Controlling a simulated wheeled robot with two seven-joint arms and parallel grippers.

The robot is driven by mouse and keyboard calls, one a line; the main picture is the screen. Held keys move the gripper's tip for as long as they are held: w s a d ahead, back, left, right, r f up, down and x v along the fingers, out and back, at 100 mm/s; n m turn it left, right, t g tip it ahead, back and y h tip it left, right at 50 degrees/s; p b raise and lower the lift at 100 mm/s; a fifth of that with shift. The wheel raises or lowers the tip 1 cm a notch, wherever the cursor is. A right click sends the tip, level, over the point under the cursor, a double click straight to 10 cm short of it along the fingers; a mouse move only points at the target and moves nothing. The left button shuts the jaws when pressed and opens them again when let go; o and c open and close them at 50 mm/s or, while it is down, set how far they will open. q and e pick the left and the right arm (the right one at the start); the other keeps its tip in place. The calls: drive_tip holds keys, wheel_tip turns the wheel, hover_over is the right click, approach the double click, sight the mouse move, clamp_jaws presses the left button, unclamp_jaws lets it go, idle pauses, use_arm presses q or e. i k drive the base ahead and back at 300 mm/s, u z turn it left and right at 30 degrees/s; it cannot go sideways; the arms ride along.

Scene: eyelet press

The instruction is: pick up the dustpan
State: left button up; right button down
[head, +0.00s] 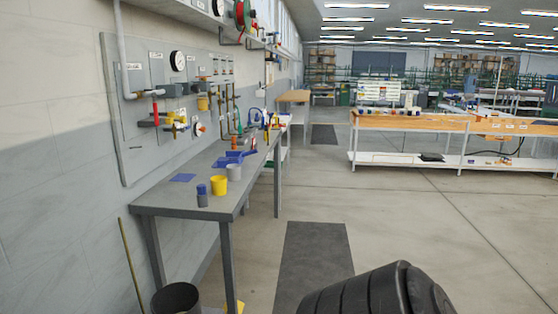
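I cannot make out a dustpan for certain. A small yellow piece (238,307) shows on the floor by the front leg of the grey workbench, cut off by the bottom edge; I cannot tell what it is. A thin stick or handle (130,264) leans near the wall at the lower left, beside a dark bin (176,299). Neither gripper is in view. A black ribbed part at the bottom right appears to be one of my arm links.
The grey workbench (150,205) along the left wall holds a yellow cup (219,185), a grey cup (234,172), a blue-topped container (202,195) and blue trays (228,160). A dark mat (314,262) lies beside it. Open floor (420,215) stretches right toward a wooden-topped bench (410,122).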

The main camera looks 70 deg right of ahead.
sight(231, 157)
drive_tip(key=z, duration=2.6)
drive_tip(key=i, duration=1.1)
drive_tip(key=z, duration=1.65)
drive_tip(key=i, duration=0.6)
drive_tip(key=u, duration=2.65)
